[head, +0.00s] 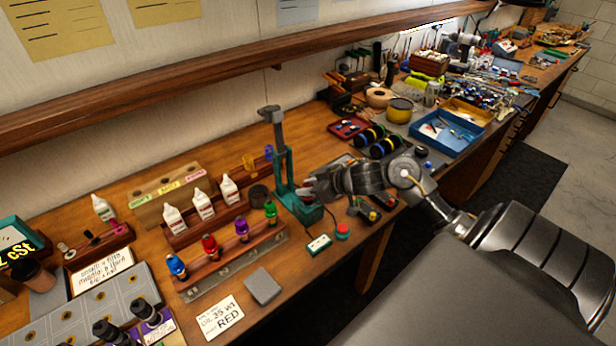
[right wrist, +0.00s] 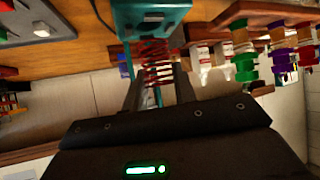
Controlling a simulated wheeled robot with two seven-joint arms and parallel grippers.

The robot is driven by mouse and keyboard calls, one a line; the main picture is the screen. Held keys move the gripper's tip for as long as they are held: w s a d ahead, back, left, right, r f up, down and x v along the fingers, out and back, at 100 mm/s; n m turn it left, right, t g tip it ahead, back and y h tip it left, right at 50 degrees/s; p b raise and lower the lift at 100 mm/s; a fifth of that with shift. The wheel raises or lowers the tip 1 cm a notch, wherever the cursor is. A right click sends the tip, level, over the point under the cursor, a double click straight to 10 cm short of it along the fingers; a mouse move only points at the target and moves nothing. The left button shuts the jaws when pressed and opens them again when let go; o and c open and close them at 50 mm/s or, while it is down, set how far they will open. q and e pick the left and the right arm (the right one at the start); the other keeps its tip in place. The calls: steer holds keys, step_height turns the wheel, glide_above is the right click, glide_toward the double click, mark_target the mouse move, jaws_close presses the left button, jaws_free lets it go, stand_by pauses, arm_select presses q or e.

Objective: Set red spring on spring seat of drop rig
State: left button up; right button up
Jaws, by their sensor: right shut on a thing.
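The drop rig has a teal upright (head: 282,172) and a grey top arm (head: 270,112) in the head view. My right gripper (head: 308,194) reaches in from the right, low beside the upright and over the teal base. In the right wrist view my right gripper (right wrist: 157,88) is shut on the red spring (right wrist: 154,52), whose coils show between and beyond the fingers. The teal rig part (right wrist: 150,14) lies right at the spring's far end. I cannot tell whether they touch. The spring seat is not clearly visible. My left gripper is not in view.
A rack with blue, red, purple and green (head: 270,210) coloured parts stands left of the rig. White bottles (head: 203,205) stand behind it. A small box with a red button (head: 342,230) is near the front edge. A blue tray (head: 447,132) lies to the right.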

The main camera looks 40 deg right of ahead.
steer(key=shift+f+b, duration=0.3)
steer(key=shift+f, duration=0.4)
steer(key=o, duration=1)
steer(key=shift+s, duration=0.1)
steer(key=v, duration=1)
steer(key=shift+s+d+r+b, duration=0.15)
steer(key=shift+s+r+b, duration=0.1)
steer(key=shift+b, duration=0.1)
steer(key=shift+f, duration=0.1)
